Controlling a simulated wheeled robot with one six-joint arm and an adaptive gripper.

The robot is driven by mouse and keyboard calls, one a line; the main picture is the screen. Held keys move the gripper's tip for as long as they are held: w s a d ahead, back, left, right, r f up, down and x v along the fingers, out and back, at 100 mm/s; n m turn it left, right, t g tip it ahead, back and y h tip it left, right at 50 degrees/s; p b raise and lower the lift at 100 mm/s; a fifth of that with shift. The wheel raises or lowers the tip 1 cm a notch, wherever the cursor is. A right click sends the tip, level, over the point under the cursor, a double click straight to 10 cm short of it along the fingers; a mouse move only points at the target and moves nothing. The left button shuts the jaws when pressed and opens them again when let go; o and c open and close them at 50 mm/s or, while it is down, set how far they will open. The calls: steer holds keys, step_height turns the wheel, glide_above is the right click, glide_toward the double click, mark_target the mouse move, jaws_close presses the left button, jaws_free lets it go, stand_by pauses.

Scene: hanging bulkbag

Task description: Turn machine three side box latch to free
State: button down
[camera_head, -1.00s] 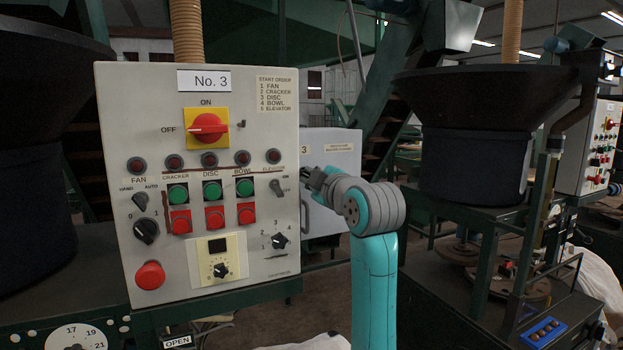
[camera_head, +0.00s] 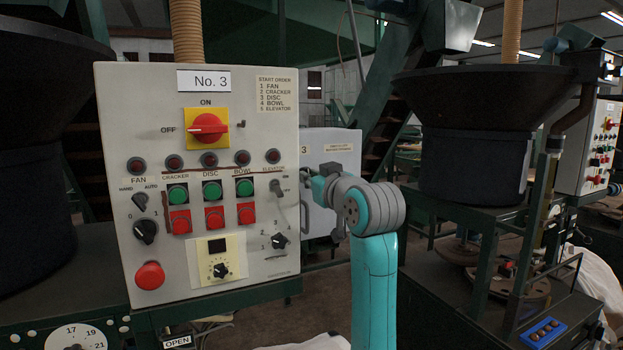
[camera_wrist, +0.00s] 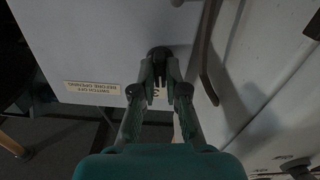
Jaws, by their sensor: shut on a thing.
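The machine three side box (camera_head: 335,142) is a pale grey box behind the right edge of the No. 3 panel, with a small label on its face. In the wrist view its pale face (camera_wrist: 95,45) fills the upper left. A dark, round-ended latch (camera_wrist: 158,52) stands on it at the upper middle. My gripper (camera_wrist: 160,80) has its two fingers closed in on the latch. In the head view my gripper (camera_head: 318,175) is small, in front of the box beside the panel; the fingertips and latch are hard to make out there.
The No. 3 control panel (camera_head: 255,130), with its knobs and buttons, stands close to the left of my gripper. Its grey side shows in the wrist view (camera_wrist: 260,70), with a dark curved bar (camera_wrist: 208,65) near the fingers. Another machine (camera_head: 470,150) stands to the right.

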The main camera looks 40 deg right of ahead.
steer(key=shift+f+m, duration=0.1)
steer(key=shift+m, duration=0.6)
steer(key=c, duration=1.2)
jaws_free()
steer(key=shift+s, duration=0.1)
steer(key=v, duration=1.1)
steer(key=shift+s, duration=0.35)
steer(key=shift+a, duration=0.15)
